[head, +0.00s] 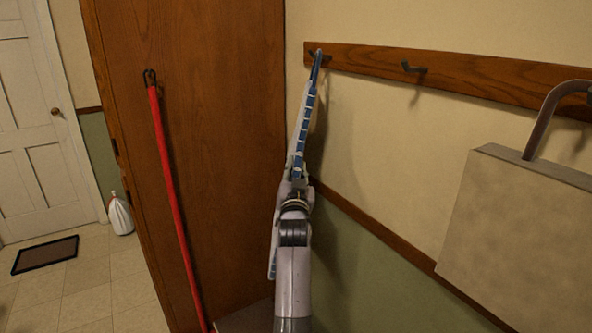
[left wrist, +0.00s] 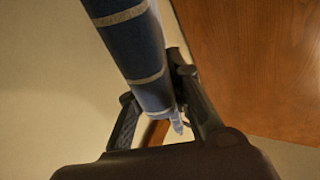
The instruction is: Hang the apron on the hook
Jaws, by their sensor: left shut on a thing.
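The apron (head: 304,120) is blue with pale stripes and shows edge-on, rising in a narrow upright strip from my left gripper (head: 297,172). The left wrist view shows the apron (left wrist: 140,55) as a folded roll between the two fingers of the gripper (left wrist: 160,112), which is shut on it. The apron's top end overlaps the leftmost hook (head: 311,54) on the wooden rail (head: 455,72). I cannot tell whether it is around the hook or only in front of it. Another dark hook (head: 413,68) further right is bare. My right gripper is not in view.
A beige bag (head: 520,225) with a dark handle hangs at the right. A tall wooden cabinet (head: 200,130) stands close left of the rail, with a red-handled pole (head: 174,190) along it. A white door (head: 30,130) and dark mat (head: 45,254) are far left.

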